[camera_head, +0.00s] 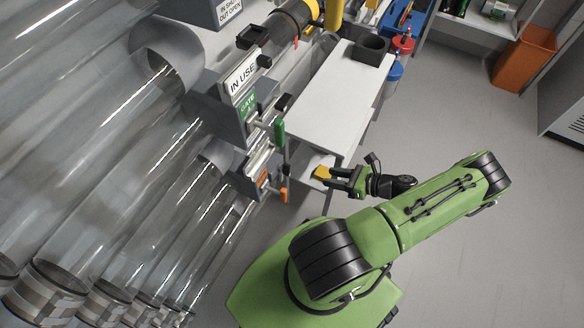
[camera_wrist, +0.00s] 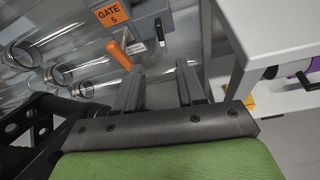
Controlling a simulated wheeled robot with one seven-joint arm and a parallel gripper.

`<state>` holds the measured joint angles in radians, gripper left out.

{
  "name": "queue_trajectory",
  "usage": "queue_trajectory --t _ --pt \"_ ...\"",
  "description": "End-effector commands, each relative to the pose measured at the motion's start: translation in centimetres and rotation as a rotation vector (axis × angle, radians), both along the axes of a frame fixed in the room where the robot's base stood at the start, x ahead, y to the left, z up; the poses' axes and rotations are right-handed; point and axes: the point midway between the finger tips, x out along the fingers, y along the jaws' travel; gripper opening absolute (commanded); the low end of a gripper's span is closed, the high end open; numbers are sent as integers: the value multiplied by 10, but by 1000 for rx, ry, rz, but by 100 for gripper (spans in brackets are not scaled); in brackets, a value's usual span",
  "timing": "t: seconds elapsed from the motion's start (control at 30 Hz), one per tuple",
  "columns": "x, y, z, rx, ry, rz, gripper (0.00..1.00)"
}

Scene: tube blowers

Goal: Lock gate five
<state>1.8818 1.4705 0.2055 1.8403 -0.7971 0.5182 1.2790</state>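The orange GATE 5 sign (camera_wrist: 112,14) shows at the top of the wrist view. An orange handle (camera_wrist: 118,54) sticks out below it, beyond and left of my fingertips. In the head view, an orange handle (camera_head: 284,195) shows low on the tube bank, left of my gripper (camera_head: 340,180). In the wrist view my gripper (camera_wrist: 160,78) is open, its two fingers apart with nothing between them. A dark part with a pale tag (camera_wrist: 160,32) hangs right of the handle. I cannot tell whether it is a latch or a lock.
Gate 3's green handle (camera_head: 279,132) is above. Open floor is right.

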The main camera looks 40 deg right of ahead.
Motion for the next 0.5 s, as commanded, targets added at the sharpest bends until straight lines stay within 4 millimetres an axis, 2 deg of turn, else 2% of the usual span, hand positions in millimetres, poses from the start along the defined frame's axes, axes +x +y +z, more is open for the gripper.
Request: queue_trajectory --t 0.17,0.5 --pt "24 11 -11 -4 -6 7 39" --pt "98 43 -45 -3 -4 8 39"
